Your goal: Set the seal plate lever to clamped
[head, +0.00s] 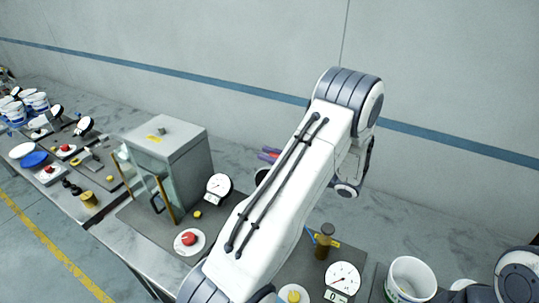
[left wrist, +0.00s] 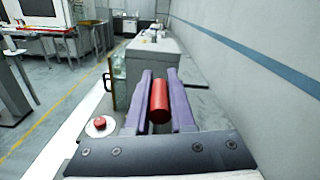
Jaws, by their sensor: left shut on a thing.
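A red cylindrical grip (left wrist: 159,100) sits between the purple fingers of my left gripper (left wrist: 159,76) in the left wrist view; I take it for the seal plate lever's handle. The fingers are shut on it from both sides. In the head view only a bit of the purple and red fingertip area of my left gripper (head: 269,153) shows past my white arm link, right of the grey cabinet (head: 180,150). The lever's base, its pivot and any clamped mark are hidden, so its setting cannot be told. My right gripper is not in view.
A round gauge (head: 218,187) and a red button (head: 189,239) stand left of my arm. A brown bottle (head: 324,243), a dial (head: 343,277) and a white bucket (head: 409,279) stand to its right. The wall is close behind the bench.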

